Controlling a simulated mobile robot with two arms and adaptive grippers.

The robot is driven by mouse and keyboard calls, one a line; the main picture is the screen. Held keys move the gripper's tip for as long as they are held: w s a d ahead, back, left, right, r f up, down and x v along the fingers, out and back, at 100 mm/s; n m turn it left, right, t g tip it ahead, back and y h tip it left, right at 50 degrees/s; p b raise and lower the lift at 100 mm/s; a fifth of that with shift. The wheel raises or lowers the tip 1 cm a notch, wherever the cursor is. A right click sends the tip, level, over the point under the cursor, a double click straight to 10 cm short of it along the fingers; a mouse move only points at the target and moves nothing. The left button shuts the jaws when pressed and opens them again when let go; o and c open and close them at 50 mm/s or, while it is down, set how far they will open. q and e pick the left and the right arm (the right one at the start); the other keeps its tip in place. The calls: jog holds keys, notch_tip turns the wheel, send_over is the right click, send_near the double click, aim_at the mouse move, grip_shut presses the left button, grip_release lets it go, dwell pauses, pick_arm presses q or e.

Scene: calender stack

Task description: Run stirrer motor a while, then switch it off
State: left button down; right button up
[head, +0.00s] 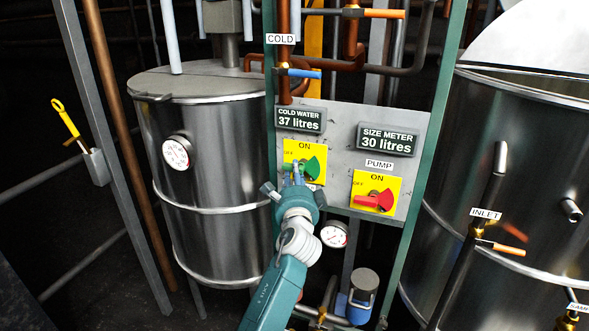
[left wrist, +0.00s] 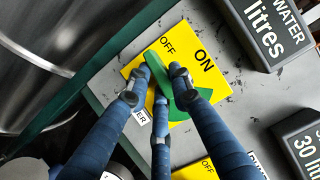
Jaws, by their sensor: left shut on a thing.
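The green switch (head: 312,166) sits on a yellow plate marked ON at the top and OFF at the left. In the left wrist view, the green switch handle (left wrist: 157,63) lies between my fingers, its end near the OFF mark. My left gripper (head: 296,174) is at the panel, shut on this handle; its fingers show in the left wrist view (left wrist: 160,84). The white label below this plate is mostly covered by the gripper; only "ER" reads in the left wrist view. My right gripper is not in view.
A red switch (head: 374,200) labelled PUMP sits to the right on the same grey panel (head: 339,135). Above are displays reading 37 litres (head: 299,119) and 30 litres (head: 387,140). Steel tanks stand left (head: 225,150) and right (head: 540,180). Green posts flank the panel.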

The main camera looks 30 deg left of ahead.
pick_arm(q)
jog(key=shift+r+n, duration=0.1)
jog(key=shift+n, duration=0.5)
jog(key=shift+p, duration=0.3)
jog(key=c, duration=1.5)
grip_release()
jog(key=v, duration=1.2)
jog(key=shift+r, duration=0.2)
